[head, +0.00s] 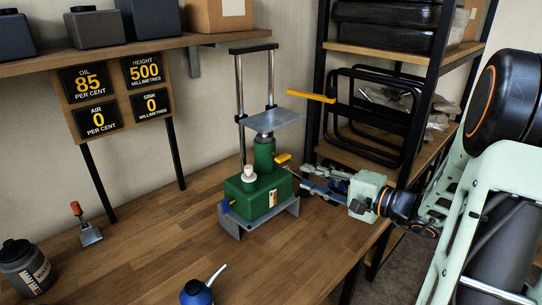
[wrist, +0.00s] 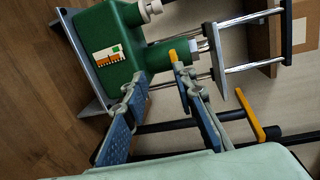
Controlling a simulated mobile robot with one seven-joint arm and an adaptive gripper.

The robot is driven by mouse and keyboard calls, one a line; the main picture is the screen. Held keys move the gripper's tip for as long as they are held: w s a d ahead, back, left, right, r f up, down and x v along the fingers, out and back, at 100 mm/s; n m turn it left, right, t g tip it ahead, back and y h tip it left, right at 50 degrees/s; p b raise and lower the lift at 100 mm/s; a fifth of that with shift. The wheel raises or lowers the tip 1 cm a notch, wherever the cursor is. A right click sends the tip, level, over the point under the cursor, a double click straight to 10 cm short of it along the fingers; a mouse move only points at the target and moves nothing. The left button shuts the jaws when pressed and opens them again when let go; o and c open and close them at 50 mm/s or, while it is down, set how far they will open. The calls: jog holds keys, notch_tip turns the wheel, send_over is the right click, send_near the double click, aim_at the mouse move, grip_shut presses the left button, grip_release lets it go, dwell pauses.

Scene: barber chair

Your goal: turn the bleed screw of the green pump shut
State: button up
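The green pump (head: 262,196) stands on the bench in a grey metal bracket, with a cylinder and a flat plate above it. A small yellow tab (head: 283,158) sticks out from the cylinder's right side; it shows in the wrist view (wrist: 172,55) near my fingertips. A blue knob (head: 226,206) is low on the pump's left side. I cannot tell for certain which is the bleed screw. My gripper (head: 300,180) is just right of the pump. In the wrist view its two blue-padded fingers (wrist: 162,76) are apart with nothing held between them.
A sign board (head: 109,94) reads oil 85, height 500, air 0, sink 0. A long yellow bar (head: 311,96) juts out beside the plate. A black rack (head: 410,90) stands behind my arm.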

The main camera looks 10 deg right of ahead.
aim_at(286, 159)
jog(key=shift+t, duration=0.9)
jog(key=x, duration=0.3)
jog(key=p+x, duration=0.1)
jog(key=x, duration=0.3)
jog(key=r+p+x, duration=0.1)
jog(key=x, duration=0.3)
jog(key=shift+w+d, duration=0.2)
jog(key=shift+d, duration=0.1)
jog(key=shift+c, duration=0.4)
grip_shut()
